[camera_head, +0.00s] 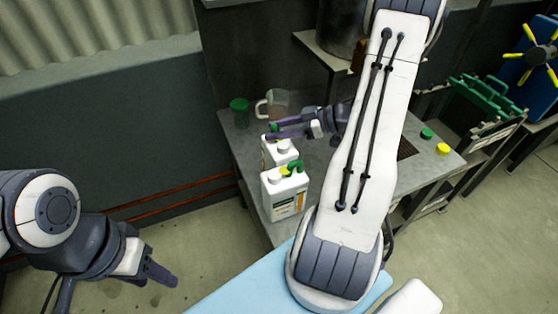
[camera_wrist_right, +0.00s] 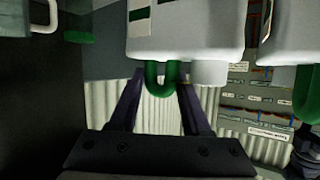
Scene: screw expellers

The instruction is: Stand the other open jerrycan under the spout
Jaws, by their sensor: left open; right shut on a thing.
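Two white jerrycans with green handles are at the left part of the metal bench. My right gripper (camera_head: 272,133) is shut on the green handle (camera_wrist_right: 162,75) of the rear jerrycan (camera_head: 274,154); this can fills the top middle of the wrist view (camera_wrist_right: 185,30). Its pale neck (camera_wrist_right: 208,72) is beside the handle. I cannot tell whether its base touches the bench. The front jerrycan (camera_head: 285,197) stands upright and labelled close by, and shows at the right of the wrist view (camera_wrist_right: 285,40). My left gripper (camera_head: 160,275) is open and empty, away from the bench. I cannot make out the spout; my right arm covers that area.
A green cup (camera_head: 239,110) and a clear jug (camera_head: 275,104) stand behind the cans on the bench (camera_head: 232,138). A green cap (camera_head: 427,133) and a yellow cap (camera_head: 443,148) lie at the bench's right. A dark wall (camera_head: 110,120) is at left.

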